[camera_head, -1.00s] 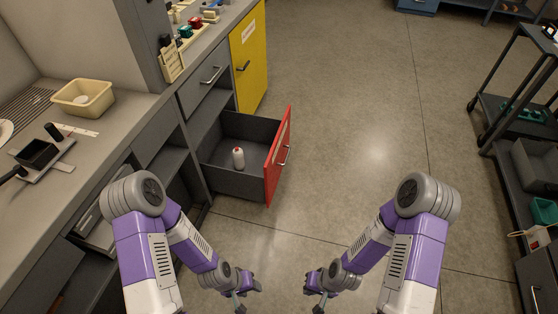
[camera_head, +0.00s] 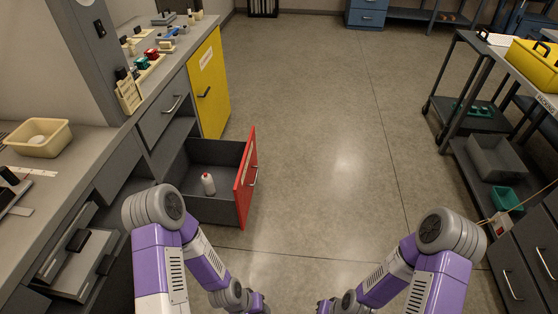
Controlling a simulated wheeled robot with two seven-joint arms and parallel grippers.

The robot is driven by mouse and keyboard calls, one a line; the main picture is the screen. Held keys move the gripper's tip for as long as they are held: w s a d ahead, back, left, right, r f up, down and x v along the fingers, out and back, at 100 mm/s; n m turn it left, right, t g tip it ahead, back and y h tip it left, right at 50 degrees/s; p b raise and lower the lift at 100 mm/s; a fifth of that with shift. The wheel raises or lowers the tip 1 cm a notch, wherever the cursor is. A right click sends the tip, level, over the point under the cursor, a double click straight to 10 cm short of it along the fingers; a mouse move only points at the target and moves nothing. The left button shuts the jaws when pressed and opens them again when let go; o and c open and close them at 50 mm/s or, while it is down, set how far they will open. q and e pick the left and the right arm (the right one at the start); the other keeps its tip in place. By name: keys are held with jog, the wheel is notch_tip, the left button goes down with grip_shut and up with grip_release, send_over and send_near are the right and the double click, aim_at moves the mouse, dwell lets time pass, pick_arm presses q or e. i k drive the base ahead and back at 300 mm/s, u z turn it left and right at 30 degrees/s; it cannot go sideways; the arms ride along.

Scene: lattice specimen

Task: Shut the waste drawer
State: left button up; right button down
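The waste drawer (camera_head: 245,178) has a red front with a metal handle and stands pulled out from the grey bench, facing right. Inside its grey box lies a small white bottle (camera_head: 208,184) with a red cap, standing upright. My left gripper is at the bottom edge of the head view below the drawer, with its fingers cut off by the frame. My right gripper is also at the bottom edge, to the right of the left one, with its fingers cut off. Neither arm touches the drawer.
A yellow cabinet door (camera_head: 208,84) and a closed grey drawer (camera_head: 163,113) are beyond the red drawer. A cream tub (camera_head: 38,139) sits on the bench top. A dark cart (camera_head: 469,146) stands at the right. The floor (camera_head: 322,141) between is clear.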

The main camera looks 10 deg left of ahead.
aim_at(234, 169)
jog(key=u, duration=0.1)
jog(key=i, duration=1.15)
jog(key=u, duration=0.7)
jog(key=i, duration=0.3)
jog(key=u, duration=0.3)
